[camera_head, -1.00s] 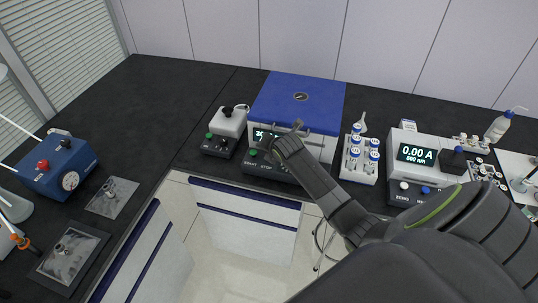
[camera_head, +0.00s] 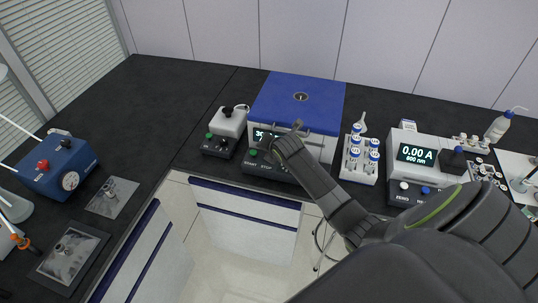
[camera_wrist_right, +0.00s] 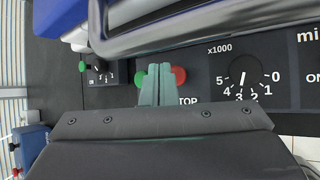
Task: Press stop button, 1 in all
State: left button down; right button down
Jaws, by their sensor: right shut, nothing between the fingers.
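The red stop button (camera_wrist_right: 179,76) shows in the right wrist view on a black front panel, above the partly covered word ending in "TOP". A green button (camera_wrist_right: 141,78) is to its left. My right gripper (camera_wrist_right: 158,72) is shut and empty, its teal fingertips between the two buttons, overlapping the red button's left edge. I cannot tell whether they touch it. In the head view my right gripper (camera_head: 279,146) is at the front of the blue-lidded device (camera_head: 296,88) and hides the red button. The green button also shows there (camera_head: 253,153). My left gripper is not in view.
A small stirrer (camera_head: 228,123) stands left of the device. A vial rack (camera_head: 360,160) and a photometer (camera_head: 420,155) reading 0.00 A stand to its right. A blue box (camera_head: 55,168) is at far left.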

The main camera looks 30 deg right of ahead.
jog(key=shift+f, duration=0.15)
jog(key=shift+f, duration=0.25)
jog(key=shift+f+b, duration=0.6)
jog(key=shift+f, duration=0.35)
dwell(1.1)
jog(key=shift+r, duration=0.1)
jog(key=shift+r+p, duration=1.25)
jog(key=shift+p, duration=0.15)
notch_tip(320, 180, up, 5)
jog(key=p, duration=0.5)
jog(key=shift+r, duration=0.1)
